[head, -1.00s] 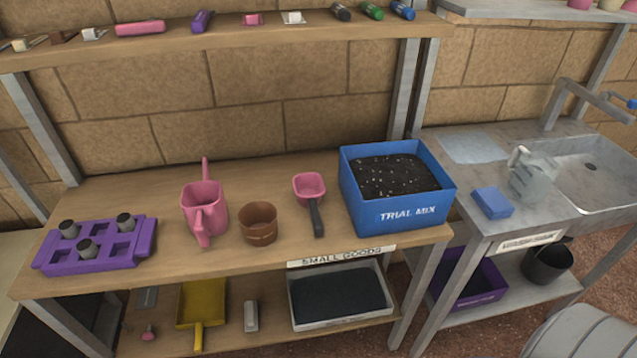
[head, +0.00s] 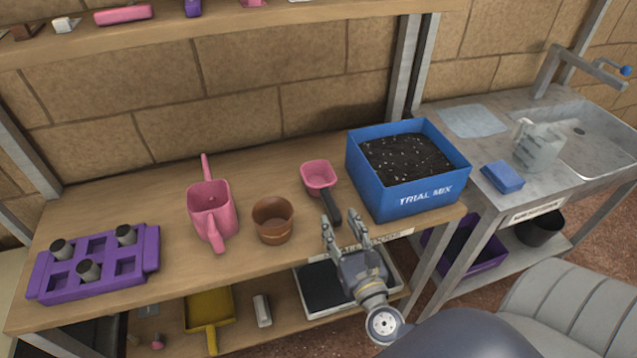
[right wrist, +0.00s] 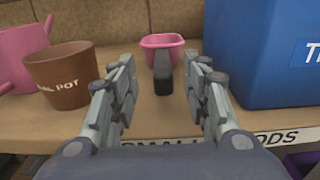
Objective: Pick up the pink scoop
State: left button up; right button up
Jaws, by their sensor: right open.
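The pink scoop (head: 318,175) lies on the wooden bench between the brown pot and the blue box. Its dark handle (head: 331,205) points toward the front edge. My right gripper (head: 341,220) is open and empty at the bench's front edge, close to the handle's end. In the right wrist view, the scoop's pink bowl (right wrist: 162,46) and dark handle (right wrist: 163,74) show ahead between the spread fingers (right wrist: 163,85); the handle looks apart from them. My left gripper is in neither view.
A brown pot (head: 273,221) and pink watering can (head: 211,208) stand left of the scoop. The blue box (head: 408,201) of soil stands close on the right. A purple tray (head: 93,262) lies at far left. A shelf (head: 230,28) runs above.

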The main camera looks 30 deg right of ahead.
aim_at(332, 204)
jog(key=shift+w+d+r, duration=0.15)
jog(key=shift+w, duration=0.35)
jog(key=shift+w+d, duration=0.1)
jog(key=shift+w, duration=0.35)
jog(key=x, duration=0.2)
jog(key=p+x, duration=0.1)
jog(key=x, duration=0.1)
jog(key=shift+d+f, duration=0.1)
jog(key=shift+f, duration=0.15)
jog(key=shift+w+d+f+p, duration=0.15)
jog(key=shift+w+p, duration=0.15)
jog(key=shift+w, duration=0.3)
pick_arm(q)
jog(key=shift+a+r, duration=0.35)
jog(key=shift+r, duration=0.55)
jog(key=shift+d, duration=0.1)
pick_arm(e)
jog(key=shift+c, duration=0.3)
grip_shut()
